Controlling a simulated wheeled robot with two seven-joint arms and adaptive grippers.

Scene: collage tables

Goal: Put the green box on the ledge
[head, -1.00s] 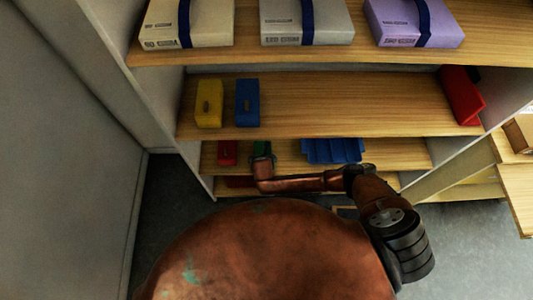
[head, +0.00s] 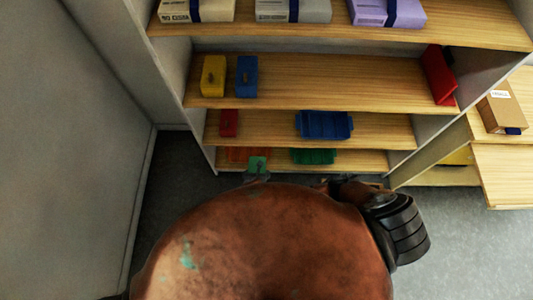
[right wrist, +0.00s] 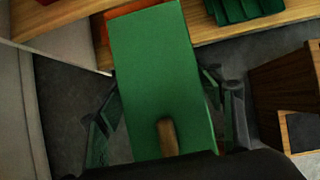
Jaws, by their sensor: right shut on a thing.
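The green box (head: 257,164) is a flat block with a small brown knob. In the head view it shows in front of the lowest shelf board, mostly hidden below by my own body. In the right wrist view the green box (right wrist: 158,60) lies lengthwise between the fingers of my right gripper (right wrist: 162,85), which is shut on it. It appears clear of the boards. The shelf unit has several wooden ledges; one (head: 270,127) holds a red box (head: 229,122) at left and a blue bin (head: 324,124). My left gripper is not in view.
The upper ledge holds a yellow box (head: 214,76), a blue box (head: 247,76) and a leaning red item (head: 438,75). A green bin (head: 313,156) and an orange item (head: 238,154) are on the lowest board. A grey wall (head: 75,150) stands left; a carton (head: 502,107) sits right.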

